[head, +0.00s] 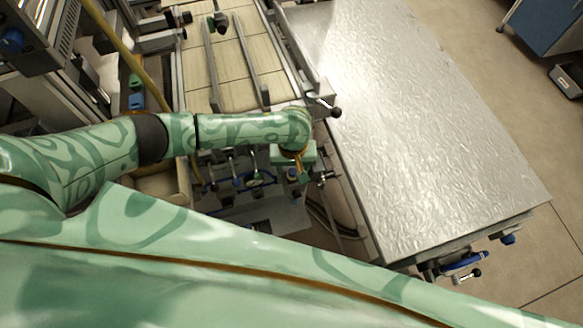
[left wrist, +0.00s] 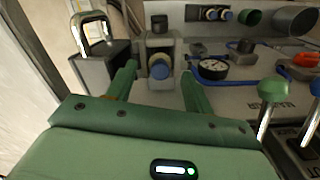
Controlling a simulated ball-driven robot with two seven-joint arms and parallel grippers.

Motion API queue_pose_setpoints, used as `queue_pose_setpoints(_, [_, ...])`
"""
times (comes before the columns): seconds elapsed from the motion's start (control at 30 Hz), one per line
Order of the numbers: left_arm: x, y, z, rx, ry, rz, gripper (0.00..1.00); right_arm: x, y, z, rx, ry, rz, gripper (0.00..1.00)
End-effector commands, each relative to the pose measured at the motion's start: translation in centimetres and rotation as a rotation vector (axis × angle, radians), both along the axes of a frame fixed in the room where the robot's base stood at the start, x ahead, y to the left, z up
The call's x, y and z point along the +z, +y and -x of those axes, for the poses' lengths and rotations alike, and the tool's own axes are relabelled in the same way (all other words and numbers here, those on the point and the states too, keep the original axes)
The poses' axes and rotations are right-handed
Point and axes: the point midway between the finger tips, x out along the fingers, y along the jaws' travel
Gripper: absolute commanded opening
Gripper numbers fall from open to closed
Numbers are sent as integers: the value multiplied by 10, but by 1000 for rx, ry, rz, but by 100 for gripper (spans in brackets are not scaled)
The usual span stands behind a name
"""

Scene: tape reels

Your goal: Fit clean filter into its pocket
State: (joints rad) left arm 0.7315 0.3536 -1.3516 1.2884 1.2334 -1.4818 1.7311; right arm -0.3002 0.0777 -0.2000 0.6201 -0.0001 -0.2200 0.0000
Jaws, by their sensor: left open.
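My left gripper (left wrist: 158,78) is open in the left wrist view, its two green fingers apart. My right gripper does not show.
A grey block with a chrome handle (left wrist: 93,35) stands left of the fingers. A dial gauge (left wrist: 213,68) and a green-knobbed lever (left wrist: 272,90) stand to the right. The steel table (head: 420,120) is bare. Metal rails (head: 250,60) run over a tiled bed.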

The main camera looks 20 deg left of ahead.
Motion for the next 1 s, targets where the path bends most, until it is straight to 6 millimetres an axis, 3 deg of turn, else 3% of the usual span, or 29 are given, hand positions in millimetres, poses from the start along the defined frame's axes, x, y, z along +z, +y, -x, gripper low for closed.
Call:
queue_pose_setpoints(0.03, [20, -1, -1, 1, -5, 5, 54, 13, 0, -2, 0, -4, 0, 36])
queue_pose_setpoints(0.2, [69, 0, -1, 0, -5, 2, 54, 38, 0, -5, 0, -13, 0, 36])
queue_pose_setpoints(0.5, [130, 2, 0, 1, -3, -2, 54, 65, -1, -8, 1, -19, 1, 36])
queue_pose_setpoints(0.7, [141, 2, 0, 2, -1, -3, 54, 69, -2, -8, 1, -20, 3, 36])
queue_pose_setpoints(1.0, [140, 2, 0, 2, -1, -3, 54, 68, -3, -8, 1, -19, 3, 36])
